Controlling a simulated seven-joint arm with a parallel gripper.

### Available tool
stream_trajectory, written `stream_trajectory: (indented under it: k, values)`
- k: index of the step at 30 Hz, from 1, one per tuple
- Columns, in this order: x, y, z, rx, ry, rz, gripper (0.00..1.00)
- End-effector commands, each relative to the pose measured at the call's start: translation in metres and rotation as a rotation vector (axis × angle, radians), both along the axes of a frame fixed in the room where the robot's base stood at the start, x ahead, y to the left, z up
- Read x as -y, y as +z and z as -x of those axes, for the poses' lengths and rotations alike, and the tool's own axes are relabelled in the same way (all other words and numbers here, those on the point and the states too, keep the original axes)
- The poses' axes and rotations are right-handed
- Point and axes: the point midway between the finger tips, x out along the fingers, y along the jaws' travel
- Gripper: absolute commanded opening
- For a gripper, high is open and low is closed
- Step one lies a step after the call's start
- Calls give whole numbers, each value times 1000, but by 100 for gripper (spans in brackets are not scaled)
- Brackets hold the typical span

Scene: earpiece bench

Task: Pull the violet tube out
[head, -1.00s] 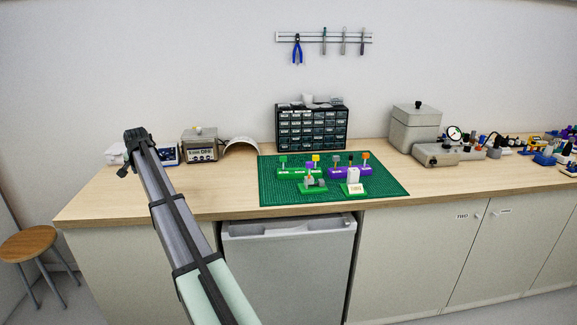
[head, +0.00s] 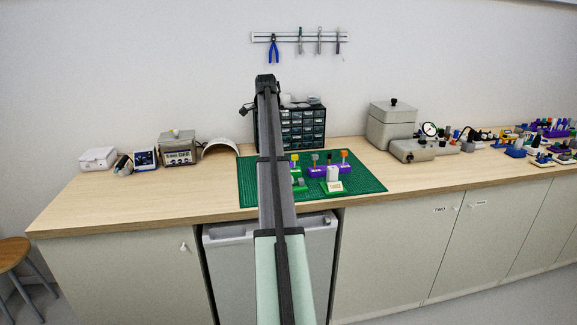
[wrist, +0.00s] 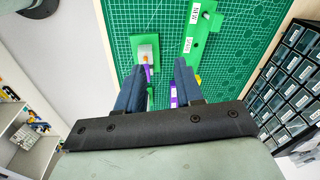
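My gripper (wrist: 160,66) is open and empty, high above the mat, its two blue-grey fingers apart in the wrist view. A slim violet tube (wrist: 148,72) shows close to the left finger, in line with a green stand (wrist: 146,40) that carries a pale grey block. I cannot tell how the tube is seated, and the finger may hide part of it. In the head view my arm covers the left part of the mat and partly hides this stand (head: 299,184). The fingers cannot be made out there.
A green labelled rack (wrist: 196,38) lies beyond the right finger. A violet rack (head: 326,169) with coloured pegs and a white-labelled green stand (head: 334,186) stand on the green mat (head: 365,181). A dark drawer cabinet (head: 307,125) rises behind. The mat's right part is clear.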

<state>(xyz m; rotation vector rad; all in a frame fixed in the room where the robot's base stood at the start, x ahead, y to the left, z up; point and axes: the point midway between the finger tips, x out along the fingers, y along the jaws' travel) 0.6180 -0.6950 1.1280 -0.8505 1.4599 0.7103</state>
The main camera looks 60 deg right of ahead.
Motion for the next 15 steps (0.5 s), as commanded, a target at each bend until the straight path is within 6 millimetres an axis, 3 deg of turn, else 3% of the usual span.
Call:
stream_trajectory:
  k: [3,6,15]
  values:
    - [19,9,34,-23,-83,-30,36]
    - [26,13,50,-33,-121,-44,36]
    - [29,0,58,-39,-140,-52,36]
